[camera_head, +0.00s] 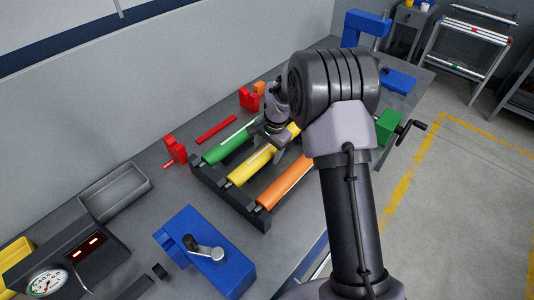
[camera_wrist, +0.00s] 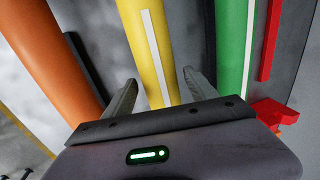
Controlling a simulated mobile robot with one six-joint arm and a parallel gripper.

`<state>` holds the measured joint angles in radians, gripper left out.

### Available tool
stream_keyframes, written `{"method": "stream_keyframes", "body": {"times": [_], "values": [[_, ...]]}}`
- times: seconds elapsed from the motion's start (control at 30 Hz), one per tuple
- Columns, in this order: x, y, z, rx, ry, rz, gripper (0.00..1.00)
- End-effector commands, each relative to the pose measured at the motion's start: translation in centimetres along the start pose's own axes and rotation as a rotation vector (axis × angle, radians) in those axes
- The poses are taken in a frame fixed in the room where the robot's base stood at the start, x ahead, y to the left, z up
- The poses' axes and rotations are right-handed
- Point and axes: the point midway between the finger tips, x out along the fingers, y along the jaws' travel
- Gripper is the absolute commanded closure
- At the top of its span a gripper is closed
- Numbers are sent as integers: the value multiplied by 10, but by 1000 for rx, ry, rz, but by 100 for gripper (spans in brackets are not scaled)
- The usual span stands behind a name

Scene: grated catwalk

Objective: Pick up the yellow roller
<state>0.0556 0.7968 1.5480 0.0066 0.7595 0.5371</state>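The yellow roller (camera_head: 251,165) lies in a dark rack between a green roller (camera_head: 228,144) and an orange roller (camera_head: 284,183). My gripper (camera_head: 271,137) is over the far part of the yellow roller, and my arm hides that end. In the wrist view the yellow roller (camera_wrist: 147,45), with a white stripe along it, runs between my two open fingers (camera_wrist: 158,92). One finger is on each side of it. I cannot tell whether the fingers touch it. The orange roller (camera_wrist: 50,60) is left and the green roller (camera_wrist: 234,45) right.
The dark rack (camera_head: 227,199) sits on a grey workbench against a wall. A blue clamp block (camera_head: 205,254), a grey tray (camera_head: 115,191), a gauge box (camera_head: 66,262) and red pieces (camera_head: 175,150) stand around it. A green block with a crank (camera_head: 390,125) is at right.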

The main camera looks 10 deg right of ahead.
Motion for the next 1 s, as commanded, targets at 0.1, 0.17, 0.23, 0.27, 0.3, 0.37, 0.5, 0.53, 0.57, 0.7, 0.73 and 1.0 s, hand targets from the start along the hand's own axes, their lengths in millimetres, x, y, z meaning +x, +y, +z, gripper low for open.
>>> {"method": "stream_keyframes", "body": {"times": [0.1, 0.17, 0.23, 0.27, 0.3, 0.37, 0.5, 0.53, 0.57, 0.7, 0.73, 1.0], "values": [[0, 0, 0, 0, 0, 0, 59], [0, 0, 0, 0, 0, 0, 71], [0, 0, 0, 0, 0, 0, 85], [0, 0, 0, 0, 0, 0, 91], [0, 0, 0, 0, 0, 0, 99], [0, 0, 0, 0, 0, 0, 100], [-1, 0, 0, 0, 1, -1, 100], [-1, 0, 0, 0, 1, -1, 100], [-1, 0, 0, 0, 1, -1, 100], [-5, -1, 0, -1, 1, -1, 100], [-10, -2, 0, -1, 1, -1, 100], [-77, -16, -1, -1, 2, -3, 100]]}}
